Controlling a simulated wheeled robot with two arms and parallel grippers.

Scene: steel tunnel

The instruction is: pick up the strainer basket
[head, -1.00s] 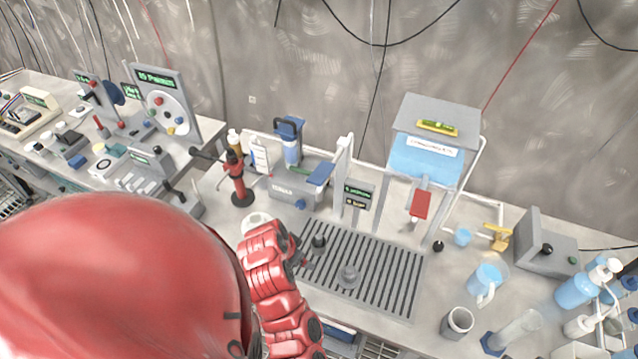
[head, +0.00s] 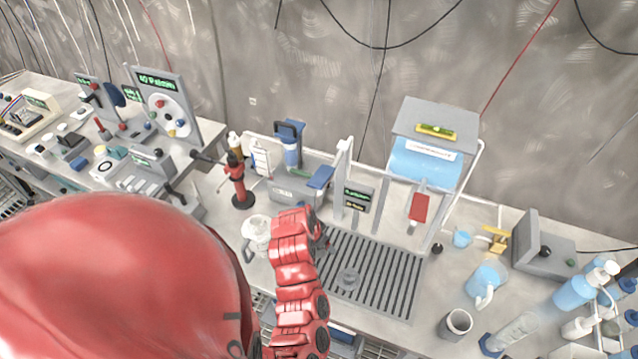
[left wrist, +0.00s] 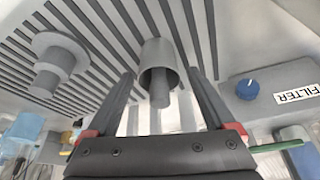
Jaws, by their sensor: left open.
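A grey hollow cylinder (left wrist: 158,62), which I take to be the strainer basket, stands on the slotted drain grate. In the left wrist view its opening faces me and a thinner rod shows inside it. My left gripper (left wrist: 160,76) is open, with one dark finger on each side of the cylinder; I cannot tell whether they touch it. A second grey flanged knob (left wrist: 57,60) stands on the grate, left of the fingers; a similar one shows in the head view (head: 348,278). My right gripper is not in view.
The grate (head: 385,268) lies in the bench top. A white jug (head: 257,235) is left of my arm. A filter box (left wrist: 275,88) with a blue knob is right of the fingers. A blue tank stand (head: 425,160) rises behind the grate. Cups and bottles stand at right.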

